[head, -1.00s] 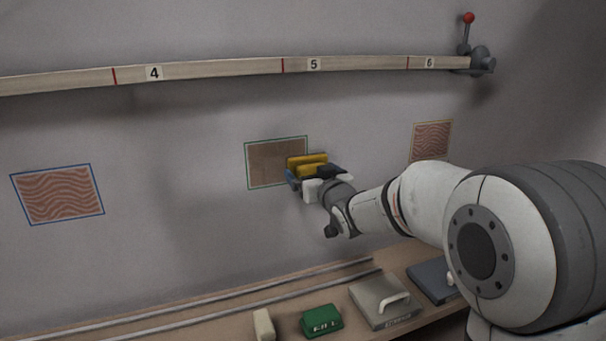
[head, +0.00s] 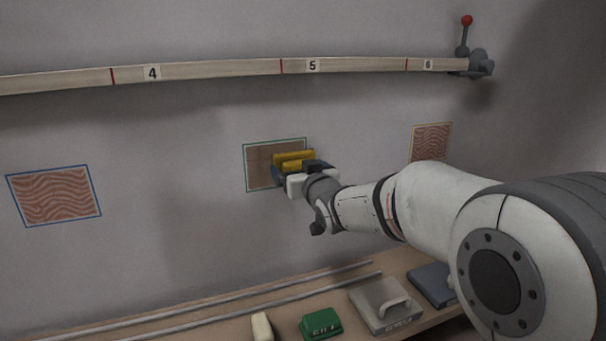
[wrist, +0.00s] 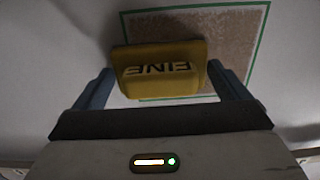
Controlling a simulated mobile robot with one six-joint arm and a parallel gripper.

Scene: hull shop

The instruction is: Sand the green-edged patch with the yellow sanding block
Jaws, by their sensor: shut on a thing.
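The green-edged patch (head: 258,165) is on the grey wall, left of my arm; inside its green outline it is plain brown, without the wavy lines of the other patches. My gripper (head: 283,171) is shut on the yellow sanding block (head: 295,156) and holds it over the right part of the patch. In the wrist view the block (wrist: 160,70) sits between the two blue fingers, with "FINE" on it upside down. The patch (wrist: 232,40) shows behind it. I cannot tell whether the block touches the wall. The block and gripper hide part of the patch.
A blue-edged wavy patch (head: 54,195) is at left, a tan-edged one (head: 431,142) at right. A numbered wooden batten (head: 220,70) runs above. On the bench below are a green block (head: 321,323), a pale block (head: 262,327) and a handled grey box (head: 381,304).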

